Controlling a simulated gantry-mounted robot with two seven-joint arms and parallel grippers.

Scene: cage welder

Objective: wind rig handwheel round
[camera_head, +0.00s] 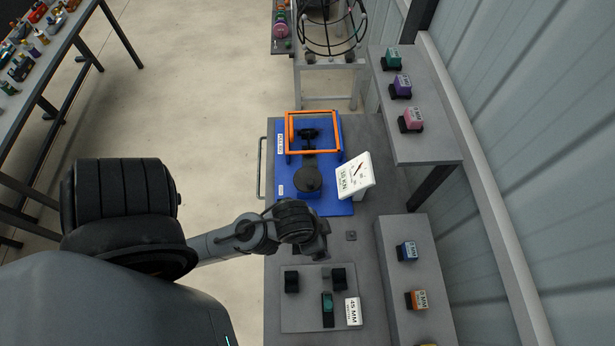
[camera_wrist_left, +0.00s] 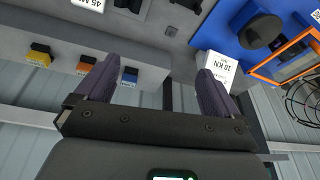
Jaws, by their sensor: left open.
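The rig has a blue base (camera_head: 340,205) with an orange frame (camera_head: 313,152) at its far end. A dark round part (camera_head: 308,178), which looks like the handwheel, sits on the near part of the base. It also shows at the upper right of the left wrist view (camera_wrist_left: 262,32). A white gauge box (camera_head: 356,175) marked in kN stands at the rig's right. My left gripper (camera_head: 320,248) is over the bench, on the near side of the rig and apart from it. Its two fingers (camera_wrist_left: 156,88) are spread with nothing between them. My right gripper is not in view.
Near me on the grey bench (camera_head: 385,135) is a plate (camera_head: 305,315) with black blocks and a white 45 MM label. Shelves with coloured blocks (camera_head: 410,120) line the right wall. A wire cage (camera_head: 332,30) stands beyond. Open floor lies left of the bench.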

